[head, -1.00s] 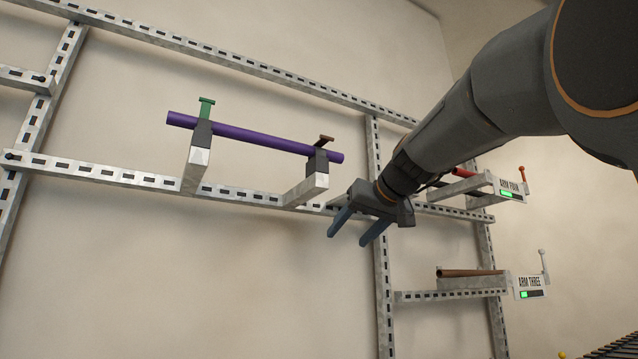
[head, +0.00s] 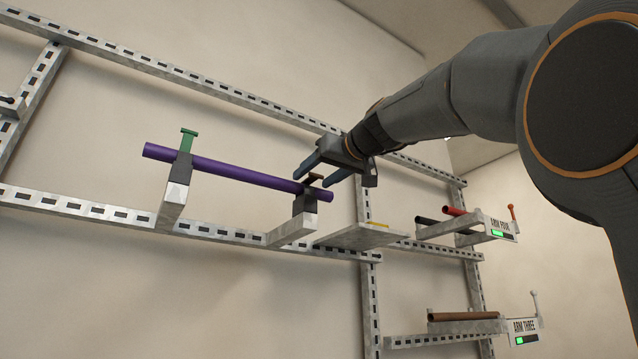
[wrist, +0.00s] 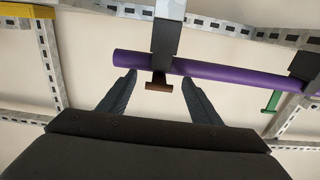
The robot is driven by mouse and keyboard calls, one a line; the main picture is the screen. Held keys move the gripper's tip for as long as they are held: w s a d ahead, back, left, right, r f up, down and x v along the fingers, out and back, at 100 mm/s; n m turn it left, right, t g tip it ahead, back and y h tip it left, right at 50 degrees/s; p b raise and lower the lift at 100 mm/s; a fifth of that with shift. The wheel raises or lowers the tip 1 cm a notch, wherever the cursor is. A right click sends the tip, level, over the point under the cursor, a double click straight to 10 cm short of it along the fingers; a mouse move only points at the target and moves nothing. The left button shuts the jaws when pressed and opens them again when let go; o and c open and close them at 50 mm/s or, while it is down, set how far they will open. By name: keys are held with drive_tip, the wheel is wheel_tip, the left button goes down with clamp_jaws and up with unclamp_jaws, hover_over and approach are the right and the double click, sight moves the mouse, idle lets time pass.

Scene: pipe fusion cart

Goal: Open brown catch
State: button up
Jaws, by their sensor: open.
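The brown catch (head: 313,178) is a small T-shaped handle on the dark clamp (head: 305,202) at the right end of the purple pipe (head: 225,172). My gripper (head: 315,176) is open at this catch. In the wrist view, the brown catch (wrist: 159,82) shows between and just beyond the tips of my gripper (wrist: 158,78), with one finger on each side. I see no contact with it. The green catch (head: 187,138) stands upright on the other clamp at the pipe's left end.
Metal rails cross the wall. A flat shelf (head: 358,237) with a yellow edge sits right of the brown catch's bracket. The ARM FOUR bracket (head: 497,229) and ARM THREE bracket (head: 523,330) hold pipes at the right. The space below the purple pipe is clear.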

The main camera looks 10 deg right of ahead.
drive_tip(key=shift+w, duration=0.35)
